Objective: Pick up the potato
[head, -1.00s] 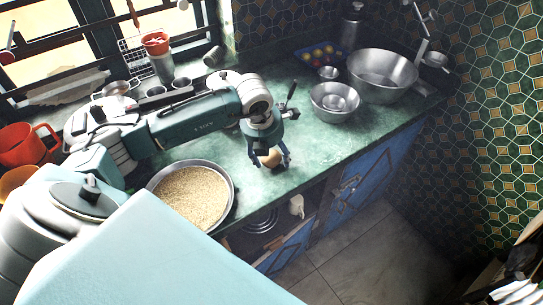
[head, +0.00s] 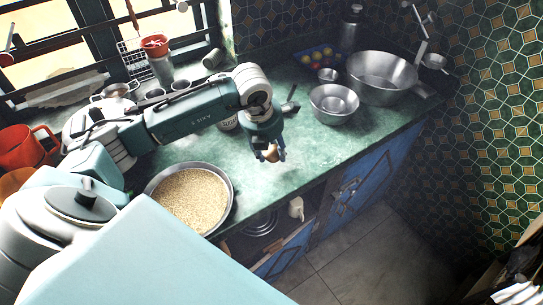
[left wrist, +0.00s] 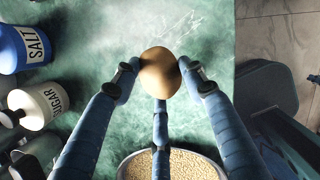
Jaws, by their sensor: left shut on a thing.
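The potato (left wrist: 160,73) is a round brown thing in the left wrist view, held between the fingertips of my left gripper (left wrist: 158,78). The blue fingers touch it from both sides, with a third finger below it. In the head view the potato (head: 272,153) shows small and partly hidden between the fingers of my left gripper (head: 268,154), over the green counter (head: 310,150). The exact gap between potato and counter is hard to tell. My right gripper is not in view.
A wide pan of grain (head: 190,198) stands on the counter near my left arm. Steel bowls (head: 334,103) (head: 382,76) stand to the right. Salt (left wrist: 25,48) and sugar (left wrist: 40,105) jars stand left in the wrist view. The counter's front edge is close to the gripper.

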